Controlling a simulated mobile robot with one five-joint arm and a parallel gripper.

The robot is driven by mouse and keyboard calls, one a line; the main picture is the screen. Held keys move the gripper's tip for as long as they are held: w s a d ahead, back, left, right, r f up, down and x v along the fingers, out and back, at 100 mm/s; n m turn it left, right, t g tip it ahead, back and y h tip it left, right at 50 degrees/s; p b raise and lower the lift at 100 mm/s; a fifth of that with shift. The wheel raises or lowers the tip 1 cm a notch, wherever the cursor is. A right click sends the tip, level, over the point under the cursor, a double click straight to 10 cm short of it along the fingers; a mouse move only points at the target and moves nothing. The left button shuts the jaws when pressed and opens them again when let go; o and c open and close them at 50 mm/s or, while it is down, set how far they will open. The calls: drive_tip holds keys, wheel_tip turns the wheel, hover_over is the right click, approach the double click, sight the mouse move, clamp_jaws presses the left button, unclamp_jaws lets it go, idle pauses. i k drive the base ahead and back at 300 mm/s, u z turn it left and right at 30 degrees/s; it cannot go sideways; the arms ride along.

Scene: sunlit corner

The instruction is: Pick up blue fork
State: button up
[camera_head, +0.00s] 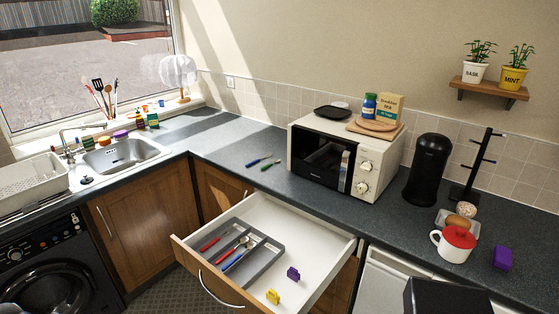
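Two blue-handled utensils are in view. One blue-handled utensil (258,161) lies on the dark worktop left of the microwave, beside a green-handled one (270,166). Another blue-handled utensil (233,262) lies in the grey cutlery tray (264,262) inside the open drawer (312,238), near a red-handled utensil (210,244). The heads are too small to tell for sure which is a fork. My gripper is not in view.
The drawer stands pulled out, with a purple object (293,273) and a yellow object (273,297) on its floor. A white microwave (375,165) stands right of the worktop utensils. The corner worktop is mostly clear.

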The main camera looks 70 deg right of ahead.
sight(254, 162)
drive_tip(key=z, duration=0.9)
drive_tip(key=i, duration=1.2)
drive_tip(key=z, duration=1.65)
drive_tip(key=k, duration=0.6)
drive_tip(key=z, duration=0.05)
drive_tip(key=i, duration=0.6)
drive_tip(key=z, duration=0.1)
